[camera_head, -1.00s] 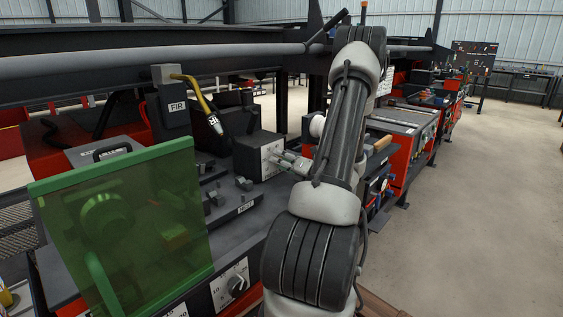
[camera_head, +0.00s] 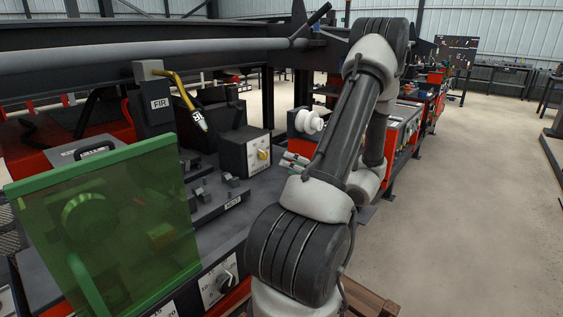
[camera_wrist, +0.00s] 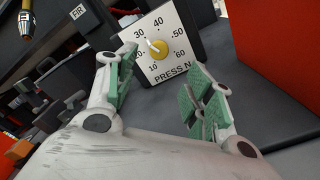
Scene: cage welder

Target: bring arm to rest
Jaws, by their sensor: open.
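My gripper (camera_wrist: 160,100) is open and empty in the wrist view, its green-padded fingers spread apart. Beyond the fingers stands a dark box with a white dial plate (camera_wrist: 163,42) and a yellow knob (camera_wrist: 159,47), marked PRESS N. The fingers look apart from the box. In the head view my arm (camera_head: 345,125) rises at the middle right, bent at the elbow. Part of the gripper (camera_head: 292,160) shows to the left of the arm, near the dial box (camera_head: 243,153); the arm hides the rest.
A green see-through screen (camera_head: 105,225) stands at front left on the workbench. A torch with a yellow neck (camera_head: 180,88) hangs beside the FIR post (camera_head: 155,98). A long grey pipe (camera_head: 150,55) runs across the back. Open floor (camera_head: 480,200) lies to the right.

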